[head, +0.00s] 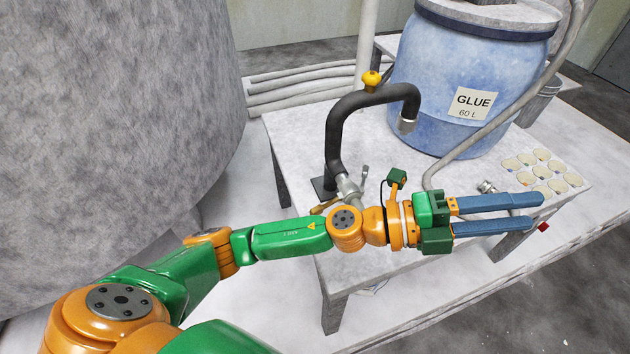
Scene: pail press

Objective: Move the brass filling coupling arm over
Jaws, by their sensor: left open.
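A dark, bent swan-neck pipe arm (337,125) rises from a base plate on the grey table. A yellow, brass-coloured knob (371,80) sits on its top bend, and its grey end piece (407,125) points down beside the blue drum. A silver fitting (349,187) is at its foot; a brass-coloured piece there is partly hidden by my arm. My left gripper (537,211) has two blue fingers, spread apart with nothing between them. It is right of and nearer than the pipe arm, over the table's right front edge, touching nothing visible. My right gripper is not in view.
The blue glue drum (420,70) stands at the back of the table (290,130). A grey hose (490,135) curves down in front of it. Several pale discs (543,170) and a small metal fitting (487,187) lie at the right. A large grey tank (110,100) fills the left.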

